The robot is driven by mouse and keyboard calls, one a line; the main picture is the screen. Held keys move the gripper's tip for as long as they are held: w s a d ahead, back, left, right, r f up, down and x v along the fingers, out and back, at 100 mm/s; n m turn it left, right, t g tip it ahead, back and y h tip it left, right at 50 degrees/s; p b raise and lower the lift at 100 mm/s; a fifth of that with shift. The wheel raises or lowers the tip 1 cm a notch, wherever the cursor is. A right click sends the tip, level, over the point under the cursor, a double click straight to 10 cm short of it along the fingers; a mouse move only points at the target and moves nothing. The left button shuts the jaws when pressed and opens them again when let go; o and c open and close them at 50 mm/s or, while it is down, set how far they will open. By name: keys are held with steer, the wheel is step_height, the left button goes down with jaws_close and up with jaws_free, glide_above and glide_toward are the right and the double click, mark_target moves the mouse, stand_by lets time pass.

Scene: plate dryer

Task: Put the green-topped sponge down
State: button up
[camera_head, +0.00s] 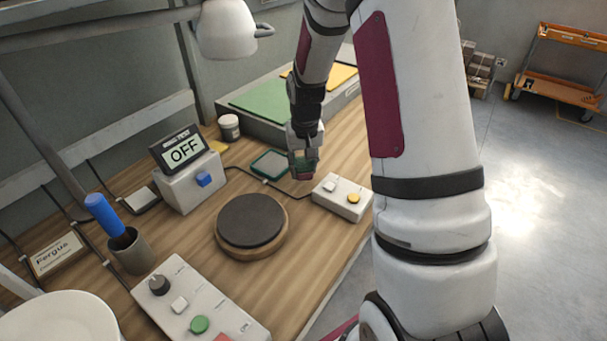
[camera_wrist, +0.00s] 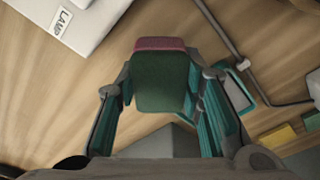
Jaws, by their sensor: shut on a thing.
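The green-topped sponge (camera_wrist: 160,80) sits between the two fingers of my gripper (camera_wrist: 155,92) in the wrist view, its dark green face toward the camera and a reddish-pink edge at its far side. In the head view my gripper (camera_head: 304,160) points down over the wooden table, with a small reddish part of the sponge (camera_head: 304,175) below the fingers. The sponge is near a white box with buttons (camera_head: 342,197) and right of a green-rimmed tray (camera_head: 270,165). I cannot tell whether the sponge touches the table.
The box's LAMP label (camera_wrist: 63,20) shows in the wrist view. A dark round turntable (camera_head: 252,220) lies front left of my gripper. An OFF display box (camera_head: 188,175) and a cup with a blue-handled tool (camera_head: 130,248) stand left. A cable (camera_head: 286,191) crosses the table.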

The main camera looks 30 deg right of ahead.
steer(key=shift+f, duration=1.6)
steer(key=shift+f, duration=0.15)
steer(key=o, duration=1.1)
steer(key=r, duration=0.4)
steer(key=s+r, duration=0.1)
steer(key=r, duration=0.7)
steer(key=shift+s+a+r, duration=0.2)
steer(key=shift+a+r, duration=0.05)
steer(key=shift+a, duration=0.15)
step_height(320, 180, up, 7)
steer(key=n+t, duration=0.1)
glide_above(303, 175)
steer(key=s+a, duration=0.3)
steer(key=s+a+r+n, duration=0.1)
steer(key=s+a+r, duration=0.1)
steer(key=s, duration=0.5)
steer(key=s+a+r+n+t, duration=0.1)
steer(key=s+a+r, duration=0.2)
steer(key=s, duration=0.4)
steer(key=s+a+r+n+t, duration=0.1)
steer(key=s+a+r, duration=0.2)
steer(key=s+a, duration=0.2)
steer(key=shift+s+n+y, duration=0.3)
steer(key=shift+s, duration=0.7)
